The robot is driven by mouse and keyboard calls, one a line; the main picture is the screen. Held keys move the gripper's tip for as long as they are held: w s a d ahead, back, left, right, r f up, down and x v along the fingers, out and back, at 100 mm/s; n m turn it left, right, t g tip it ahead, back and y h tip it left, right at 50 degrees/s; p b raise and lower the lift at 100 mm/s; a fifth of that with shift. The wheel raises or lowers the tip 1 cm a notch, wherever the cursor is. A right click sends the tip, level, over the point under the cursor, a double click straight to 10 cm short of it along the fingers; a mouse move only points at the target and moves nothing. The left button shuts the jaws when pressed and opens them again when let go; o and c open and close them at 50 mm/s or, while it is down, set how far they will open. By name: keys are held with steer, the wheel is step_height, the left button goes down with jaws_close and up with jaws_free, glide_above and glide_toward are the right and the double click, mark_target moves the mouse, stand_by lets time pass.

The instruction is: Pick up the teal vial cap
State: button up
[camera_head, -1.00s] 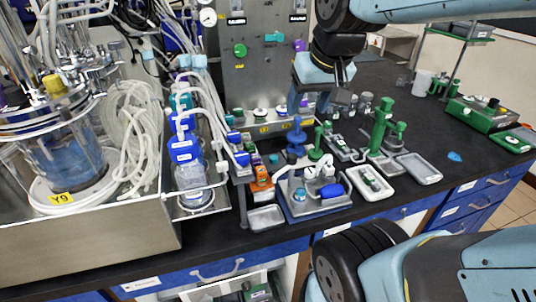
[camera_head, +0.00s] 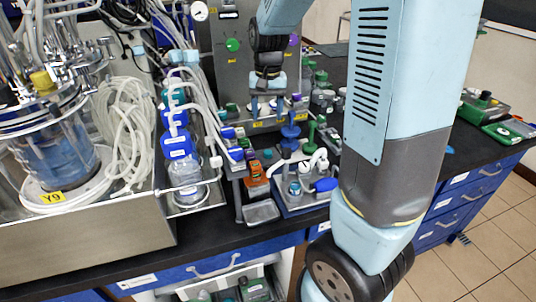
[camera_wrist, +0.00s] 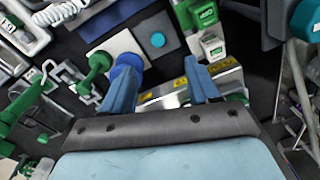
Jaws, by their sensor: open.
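The teal vial cap (camera_wrist: 157,40) shows in the wrist view as a small round teal disc on a dark grey square pad. In the head view a small teal spot (camera_head: 267,154), left of the blue knobbed post (camera_head: 290,132), looks like the same cap. My gripper (camera_head: 268,106) points down above the back of the bench, apart from the cap. Its two blue fingers (camera_wrist: 161,85) are spread, with nothing held between them. In the wrist view the cap lies beyond the fingertips, roughly midway between them.
Green-and-white boxes (camera_wrist: 212,46) are right of the cap. Tubing and blue-capped bottles (camera_head: 178,145) stand left.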

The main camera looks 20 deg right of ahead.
steer(key=f, duration=0.1)
glide_above(268, 152)
steer(key=f, duration=0.8)
steer(key=shift+s+a+f, duration=0.15)
steer(key=shift+a+f, duration=0.2)
steer(key=shift+f, duration=0.05)
steer(key=shift+d+f, duration=0.2)
steer(key=shift+f, duration=1.15)
steer(key=shift+d+f, duration=0.15)
steer(key=shift+f, duration=1.15)
steer(key=c, duration=1.1)
